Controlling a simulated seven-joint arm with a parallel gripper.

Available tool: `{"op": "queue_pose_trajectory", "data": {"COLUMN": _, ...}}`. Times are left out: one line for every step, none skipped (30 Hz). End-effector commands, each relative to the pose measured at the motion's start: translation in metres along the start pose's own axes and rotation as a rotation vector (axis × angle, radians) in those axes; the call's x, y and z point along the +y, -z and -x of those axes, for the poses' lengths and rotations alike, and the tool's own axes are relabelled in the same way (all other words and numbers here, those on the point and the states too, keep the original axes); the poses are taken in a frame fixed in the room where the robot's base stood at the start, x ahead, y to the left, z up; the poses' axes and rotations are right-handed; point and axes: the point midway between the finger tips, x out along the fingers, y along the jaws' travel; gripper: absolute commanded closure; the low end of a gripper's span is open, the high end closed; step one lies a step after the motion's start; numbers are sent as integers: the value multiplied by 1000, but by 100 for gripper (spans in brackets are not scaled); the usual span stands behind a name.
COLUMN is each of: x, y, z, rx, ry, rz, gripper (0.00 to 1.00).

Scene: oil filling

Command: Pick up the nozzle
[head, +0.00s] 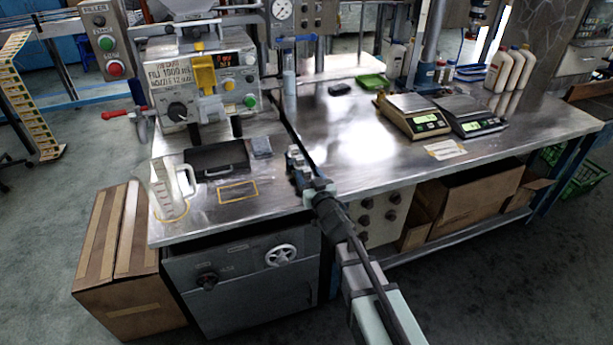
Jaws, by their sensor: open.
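The filling machine (178,77) stands at the back left of the steel bench, and its panel text mentions a nozzle. A yellow part (205,76) is on its front, with a pale piece (209,108) below it. I cannot tell for sure which part is the nozzle. My gripper (296,160) is above the bench, to the right of and nearer than the machine. It is open, with nothing visible between its fingers. It is apart from the machine and from the small upright pale cylinder (289,84) behind it.
A clear measuring jug (168,192) stands at the bench's front left. A dark tray (216,160) and a small grey item (261,146) lie left of my gripper. Two scales (413,115) (470,115) and several bottles (497,71) are on the right. The bench's right front is mostly clear.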

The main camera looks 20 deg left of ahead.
Motion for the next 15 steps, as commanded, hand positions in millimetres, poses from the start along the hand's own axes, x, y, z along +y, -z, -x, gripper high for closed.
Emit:
{"op": "queue_pose_trajectory", "data": {"x": 0, "y": 0, "z": -4, "rx": 0, "ry": 0, "rz": 0, "gripper": 43}}
{"op": "queue_pose_trajectory", "data": {"x": 0, "y": 0, "z": -5, "rx": 0, "ry": 0, "rz": 0, "gripper": 43}}
{"op": "queue_pose_trajectory", "data": {"x": 0, "y": 0, "z": -6, "rx": 0, "ry": 0, "rz": 0, "gripper": 43}}
{"op": "queue_pose_trajectory", "data": {"x": 0, "y": 0, "z": -7, "rx": 0, "ry": 0, "rz": 0, "gripper": 43}}
{"op": "queue_pose_trajectory", "data": {"x": 1, "y": -1, "z": -8, "rx": 0, "ry": 0, "rz": 0, "gripper": 43}}
{"op": "queue_pose_trajectory", "data": {"x": 1, "y": -1, "z": -11, "rx": 0, "ry": -1, "rz": 0, "gripper": 43}}
{"op": "queue_pose_trajectory", "data": {"x": 2, "y": -1, "z": -14, "rx": 0, "ry": -1, "rz": 0, "gripper": 43}}
{"op": "queue_pose_trajectory", "data": {"x": 2, "y": -2, "z": -17, "rx": 0, "ry": -1, "rz": 0, "gripper": 43}}
{"op": "queue_pose_trajectory", "data": {"x": 3, "y": -2, "z": -22, "rx": -1, "ry": -1, "rz": -1, "gripper": 43}}
{"op": "queue_pose_trajectory", "data": {"x": 4, "y": -3, "z": -26, "rx": -1, "ry": -1, "rz": -1, "gripper": 43}}
{"op": "queue_pose_trajectory", "data": {"x": 5, "y": -4, "z": -30, "rx": -1, "ry": -1, "rz": -1, "gripper": 43}}
{"op": "queue_pose_trajectory", "data": {"x": 6, "y": -4, "z": -36, "rx": -1, "ry": -1, "rz": -1, "gripper": 43}}
{"op": "queue_pose_trajectory", "data": {"x": 6, "y": -5, "z": -40, "rx": -1, "ry": -1, "rz": -1, "gripper": 43}}
{"op": "queue_pose_trajectory", "data": {"x": 6, "y": -4, "z": -44, "rx": 0, "ry": 0, "rz": -1, "gripper": 43}}
{"op": "queue_pose_trajectory", "data": {"x": 6, "y": -4, "z": -49, "rx": -1, "ry": 0, "rz": -1, "gripper": 43}}
